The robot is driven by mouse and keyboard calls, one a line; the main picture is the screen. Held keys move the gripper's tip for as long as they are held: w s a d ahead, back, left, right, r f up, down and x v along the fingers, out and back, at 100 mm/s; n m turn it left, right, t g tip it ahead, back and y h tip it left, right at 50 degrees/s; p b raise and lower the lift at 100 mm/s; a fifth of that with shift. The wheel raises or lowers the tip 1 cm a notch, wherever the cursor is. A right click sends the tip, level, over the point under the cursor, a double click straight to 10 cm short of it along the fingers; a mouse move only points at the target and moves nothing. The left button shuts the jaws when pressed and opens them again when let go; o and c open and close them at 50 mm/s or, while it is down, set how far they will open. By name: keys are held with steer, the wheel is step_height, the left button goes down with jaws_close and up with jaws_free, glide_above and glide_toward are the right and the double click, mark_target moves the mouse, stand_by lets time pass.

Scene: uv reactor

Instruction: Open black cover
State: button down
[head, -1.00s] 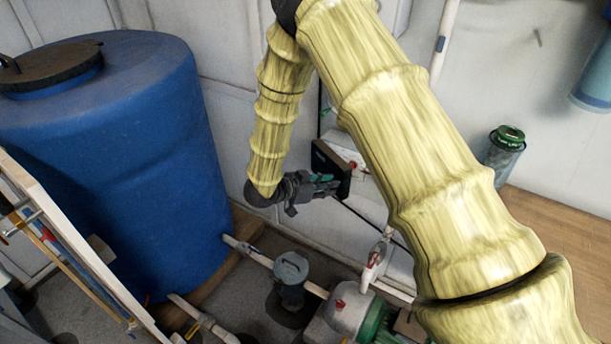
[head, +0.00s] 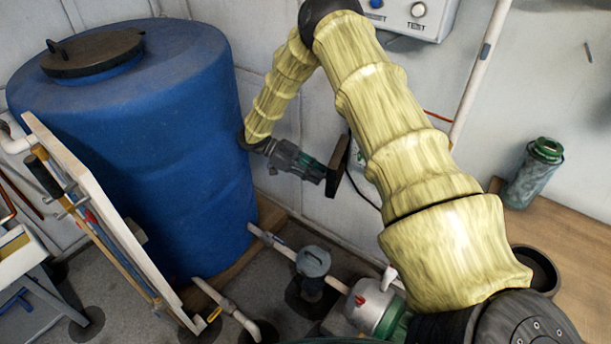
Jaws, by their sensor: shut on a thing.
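The black cover (head: 338,166) is a thin dark plate in the middle of the head view, seen nearly edge-on and standing upright. My gripper (head: 322,174) reaches it from the left, and its fingers are shut on the cover's near side. The exact grip point is too small to make out. A pale box (head: 361,172) on the wall shows just right of the cover, mostly hidden behind the cover and my arm.
A large blue tank (head: 150,150) with a dark lid stands close to the left of my gripper. Pipes and a pump (head: 375,305) are on the floor below. A white control box (head: 415,15) hangs above. A green-capped canister (head: 535,172) stands on the right bench.

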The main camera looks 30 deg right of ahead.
steer(key=w+m+g+y+b, duration=0.1)
steer(key=w+m+g+y, duration=0.1)
steer(key=w+m+y, duration=0.4)
steer(key=shift+w+d+g, duration=0.3)
steer(key=shift+w+d, duration=0.1)
steer(key=shift+w, duration=0.85)
steer(key=shift+r, duration=0.1)
steer(key=c, duration=1.3)
jaws_free()
steer(key=shift+a, duration=0.1)
step_height(320, 180, up, 10)
